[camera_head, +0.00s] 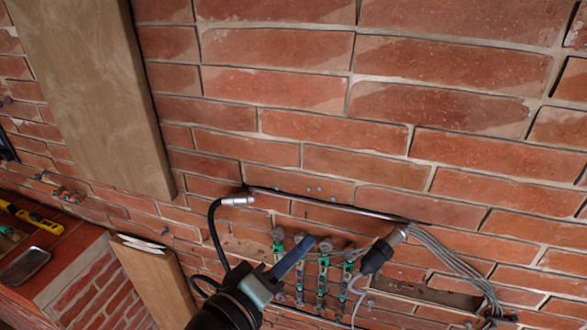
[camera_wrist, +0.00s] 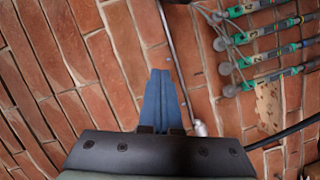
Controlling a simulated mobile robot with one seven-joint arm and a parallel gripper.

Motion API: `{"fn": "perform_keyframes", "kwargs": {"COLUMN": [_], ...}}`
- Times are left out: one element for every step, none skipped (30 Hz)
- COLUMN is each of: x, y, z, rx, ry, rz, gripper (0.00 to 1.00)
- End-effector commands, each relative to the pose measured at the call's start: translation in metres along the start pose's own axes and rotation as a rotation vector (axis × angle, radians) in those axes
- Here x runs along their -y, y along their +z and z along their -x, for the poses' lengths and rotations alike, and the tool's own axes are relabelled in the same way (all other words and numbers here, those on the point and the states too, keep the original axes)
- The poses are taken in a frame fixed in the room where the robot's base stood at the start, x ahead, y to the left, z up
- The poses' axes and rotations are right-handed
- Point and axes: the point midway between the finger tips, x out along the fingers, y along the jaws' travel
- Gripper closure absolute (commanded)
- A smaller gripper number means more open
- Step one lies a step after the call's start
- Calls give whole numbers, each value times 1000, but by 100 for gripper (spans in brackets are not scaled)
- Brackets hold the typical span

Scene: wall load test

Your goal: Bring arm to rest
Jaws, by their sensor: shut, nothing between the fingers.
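My gripper (camera_head: 305,243) is in front of the brick wall (camera_head: 290,80) in the head view, low and near the middle. Its blue fingers point up and to the right. In the wrist view the two blue fingers of my gripper (camera_wrist: 160,75) lie together, with nothing between them. I cannot tell how far the fingertips are from the wall.
A metal rod (camera_head: 330,203) runs along the wall, with a row of green fittings (camera_head: 322,275) below. Grey cables (camera_head: 455,262) hang at the right. A wooden board (camera_head: 95,90) covers the upper left. A brick ledge (camera_head: 60,245) with a dark tray (camera_head: 25,265) stands at the lower left.

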Motion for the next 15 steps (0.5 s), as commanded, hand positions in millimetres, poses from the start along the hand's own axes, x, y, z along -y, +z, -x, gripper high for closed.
{"fn": "perform_keyframes", "kwargs": {"x": [-26, -41, -63, -81, -100, -127, -149, -170, -198, -218, -237, -261, -276, -291, -308], "y": [-16, -27, -41, -51, -60, -71, -78, -84, -91, -94, -97, -98, -98, -98, -97], "z": [-8, -11, -12, -11, -10, -5, 0, 6, 17, 25, 35, 48, 58, 68, 80], "rx": [-65, -111, -178, -231, -287, -367, -429, -492, -578, -639, -701, -779, -835, -888, -950], "ry": [-8, -17, -25, -29, -32, -31, -29, -26, -22, -18, -15, -10, -7, -4, -2], "rz": [-146, -233, -345, -427, -509, -614, -692, -765, -853, -914, -968, -1034, -1076, -1114, -1157], "gripper": [100, 100, 100, 100, 100, 100, 100, 100, 100, 100, 100, 100, 100, 100, 100]}}
